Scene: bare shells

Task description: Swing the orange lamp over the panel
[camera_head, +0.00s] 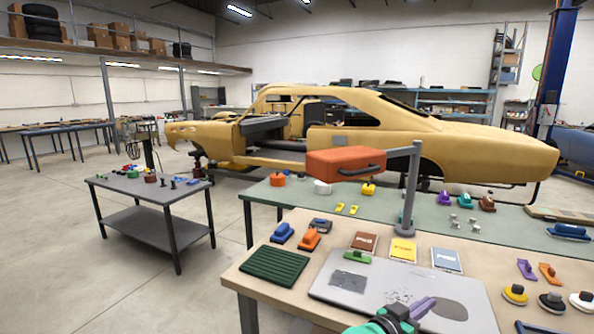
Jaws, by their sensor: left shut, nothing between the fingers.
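The orange lamp head (345,160) is a box with a dark handle on its front. A grey arm joins it to an upright grey post (410,190) at the back of the near bench. The head hangs to the left of the post, over the green bench behind. The grey panel (325,293) lies flat on the near bench, with a speckled patch and a dark oval patch on it. My left gripper (430,303) is at the bottom, in front of the panel's dark oval. Its purplish fingers look shut and empty, well below and apart from the lamp. My right gripper is out of view.
Sanding blocks (308,239), cards (403,250), a dark green ribbed mat (273,266) and round pads (515,294) surround the panel on the wooden bench (229,274). A green block (357,257) lies at its back edge. A yellow car shell (450,143) stands behind.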

